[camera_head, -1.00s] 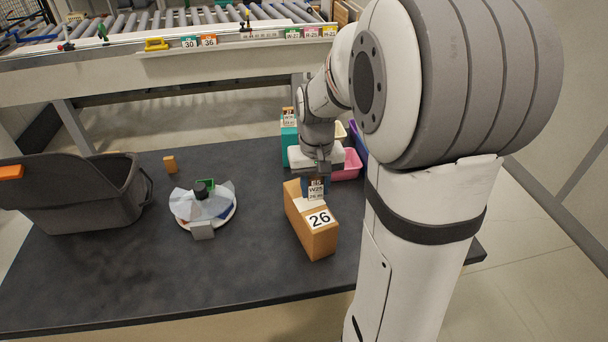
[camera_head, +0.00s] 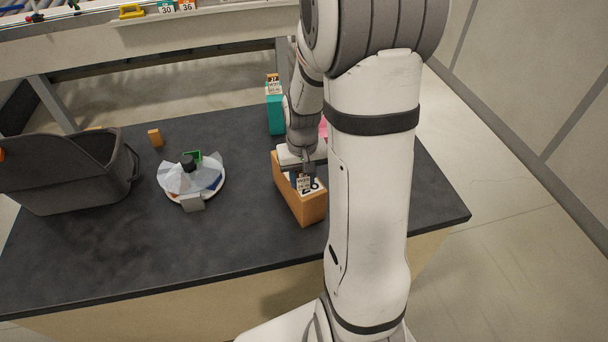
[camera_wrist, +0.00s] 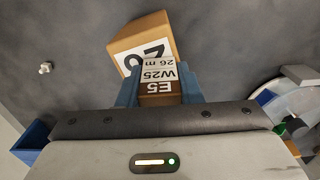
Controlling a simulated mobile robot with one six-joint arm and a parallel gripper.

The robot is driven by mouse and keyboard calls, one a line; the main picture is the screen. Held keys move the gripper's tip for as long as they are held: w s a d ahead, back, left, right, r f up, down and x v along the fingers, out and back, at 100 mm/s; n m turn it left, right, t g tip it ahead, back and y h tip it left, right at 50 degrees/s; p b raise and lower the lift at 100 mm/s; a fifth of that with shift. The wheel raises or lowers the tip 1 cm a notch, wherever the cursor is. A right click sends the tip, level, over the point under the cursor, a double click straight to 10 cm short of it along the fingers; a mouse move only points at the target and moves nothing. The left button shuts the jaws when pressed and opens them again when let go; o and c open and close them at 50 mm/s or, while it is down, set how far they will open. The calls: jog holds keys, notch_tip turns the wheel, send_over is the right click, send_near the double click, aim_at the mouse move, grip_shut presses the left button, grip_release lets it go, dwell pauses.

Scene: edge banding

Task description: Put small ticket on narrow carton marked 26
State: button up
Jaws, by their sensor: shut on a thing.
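The narrow carton marked 26 (camera_head: 309,211) is a brown box standing on the dark table. Its 26 label also shows in the wrist view (camera_wrist: 134,58), partly covered. My gripper (camera_head: 303,178) is above the carton, with blue fingers (camera_wrist: 160,88) shut on a small ticket (camera_wrist: 158,72). The ticket has a white printed face reading "W25", "26 m" and "E5", with a brown part below. In the head view the ticket (camera_head: 304,183) overlaps the carton's 26 label. I cannot tell whether it touches the carton.
A grey bin (camera_head: 62,180) stands at the left. A round white dish (camera_head: 218,187) with crumpled pieces lies mid-table, near a small orange-brown block (camera_head: 155,138). A teal carton (camera_head: 275,116) stands behind my gripper. The front left of the table is clear.

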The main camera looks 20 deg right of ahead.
jog(key=o, duration=0.5)
jog(key=shift+f, duration=0.2)
jog(key=o, duration=0.4)
jog(key=shift+r, duration=0.1)
jog(key=shift+o, duration=0.2)
jog(key=shift+r, duration=0.65)
notch_tip(320, 180, up, 10)
jog(key=shift+r+b, duration=0.25)
jog(key=shift+b, duration=0.15)
jog(key=shift+s+a+r, duration=0.1)
jog(key=shift+r, duration=0.15)
jog(key=s+a+r+n+t, duration=0.1)
jog(key=s+a+r, duration=0.1)
jog(key=s+a, duration=0.2)
jog(key=s+a+r+n+t, duration=0.1)
jog(key=s+a, duration=0.3)
jog(key=s, duration=0.5)
jog(key=shift+a+r+t, duration=0.15)
jog(key=shift+r+t, duration=0.25)
jog(key=shift+t, duration=0.3)
